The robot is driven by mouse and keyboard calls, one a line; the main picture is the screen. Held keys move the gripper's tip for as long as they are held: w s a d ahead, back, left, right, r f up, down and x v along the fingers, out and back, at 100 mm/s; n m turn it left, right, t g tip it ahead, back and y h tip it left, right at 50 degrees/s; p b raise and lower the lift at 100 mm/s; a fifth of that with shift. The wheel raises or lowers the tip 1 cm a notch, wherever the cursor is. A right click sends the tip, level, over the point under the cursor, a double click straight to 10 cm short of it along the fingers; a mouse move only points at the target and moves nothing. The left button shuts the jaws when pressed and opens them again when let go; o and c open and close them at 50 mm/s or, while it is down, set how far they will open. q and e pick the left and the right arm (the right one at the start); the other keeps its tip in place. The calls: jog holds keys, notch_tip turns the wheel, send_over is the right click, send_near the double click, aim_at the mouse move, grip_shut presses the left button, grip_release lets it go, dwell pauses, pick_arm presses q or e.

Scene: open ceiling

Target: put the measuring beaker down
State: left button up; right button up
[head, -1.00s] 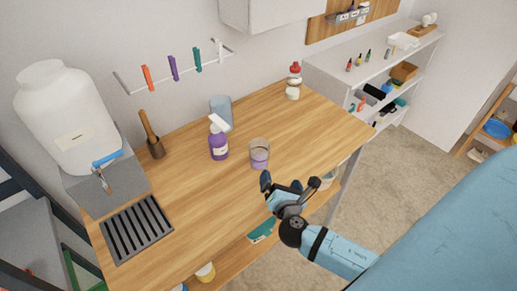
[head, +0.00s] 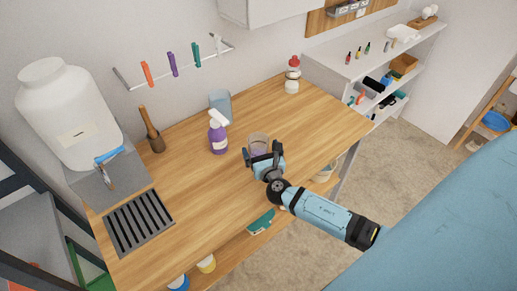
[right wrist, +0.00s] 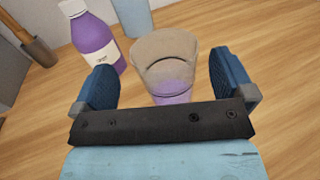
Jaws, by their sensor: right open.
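The measuring beaker (head: 258,140) is a clear cup with some purple liquid in the bottom. It stands upright on the wooden worktop (head: 190,205), partly hidden in the head view by my right gripper (head: 262,154). In the right wrist view the beaker (right wrist: 166,62) is between the two blue finger pads, with a gap on each side. The right gripper is open and holds nothing. My left gripper is not in view.
A white bottle with a red top (head: 292,75) stands at the back. A black drain grate (head: 139,223) lies at left. The worktop's front middle is clear.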

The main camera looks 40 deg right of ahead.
aim_at(255, 133)
jog(key=x, duration=0.4)
jog(key=shift+d+p, duration=0.15)
jog(key=shift+p, duration=0.15)
jog(key=c, duration=1)
jog(key=shift+o, duration=0.2)
jog(key=shift+r, duration=0.2)
notch_tip(255, 133, up, 19)
jog(key=p, duration=0.3)
jog(key=shift+f, duration=0.25)
jog(key=shift+r, duration=0.55)
